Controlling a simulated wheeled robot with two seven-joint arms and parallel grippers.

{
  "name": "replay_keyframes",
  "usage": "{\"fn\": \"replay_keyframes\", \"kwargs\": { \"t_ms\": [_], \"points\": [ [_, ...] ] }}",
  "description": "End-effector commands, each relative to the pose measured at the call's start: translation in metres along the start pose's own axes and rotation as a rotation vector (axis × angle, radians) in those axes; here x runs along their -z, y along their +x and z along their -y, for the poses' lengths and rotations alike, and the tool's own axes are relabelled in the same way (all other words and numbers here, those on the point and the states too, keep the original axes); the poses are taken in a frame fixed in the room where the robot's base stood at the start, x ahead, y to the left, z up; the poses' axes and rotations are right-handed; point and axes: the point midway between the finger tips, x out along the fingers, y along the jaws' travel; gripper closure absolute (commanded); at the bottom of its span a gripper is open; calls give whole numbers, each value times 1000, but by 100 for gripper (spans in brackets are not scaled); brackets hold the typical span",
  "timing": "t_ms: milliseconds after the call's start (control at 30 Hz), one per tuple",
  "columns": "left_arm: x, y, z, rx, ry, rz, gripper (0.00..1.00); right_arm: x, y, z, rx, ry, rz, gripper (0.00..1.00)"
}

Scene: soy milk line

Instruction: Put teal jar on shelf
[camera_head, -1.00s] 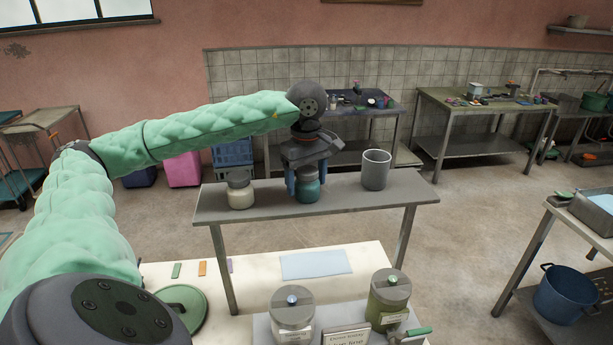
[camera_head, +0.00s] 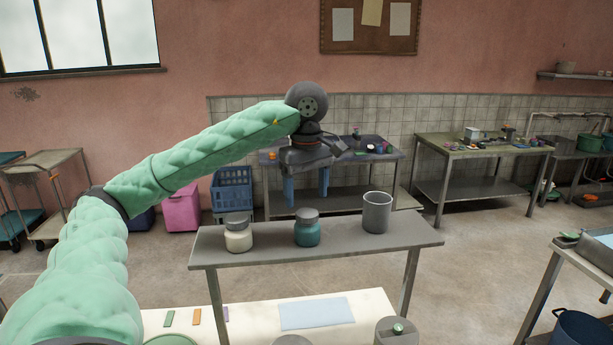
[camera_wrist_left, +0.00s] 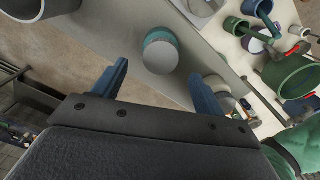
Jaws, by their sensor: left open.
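The teal jar (camera_head: 307,232) with a grey lid stands upright on the raised grey shelf (camera_head: 345,247), between a cream jar and a grey cup. In the left wrist view the teal jar (camera_wrist_left: 161,52) shows from above, beyond and between my fingertips. My left gripper (camera_head: 307,198) is open and empty, above and apart from the jar, with its blue fingers pointing down. It also shows in the left wrist view (camera_wrist_left: 158,75). My right gripper is not in view.
The cream jar (camera_head: 238,233) stands left of the teal jar and the grey cup (camera_head: 376,212) right of it, both on the shelf. Below is a white counter with a pale blue mat (camera_head: 316,313) and a lidded container (camera_head: 397,331).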

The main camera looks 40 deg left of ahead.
Motion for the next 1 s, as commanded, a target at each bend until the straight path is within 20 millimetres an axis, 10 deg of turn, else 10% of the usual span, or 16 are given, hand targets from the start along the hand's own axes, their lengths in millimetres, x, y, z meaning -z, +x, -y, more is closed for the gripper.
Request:
{"fn": "replay_keyframes", "kwargs": {
  "t_ms": [1000],
  "points": [
    [0,-41,0,1,0,0,28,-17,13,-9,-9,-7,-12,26]
  ]
}}
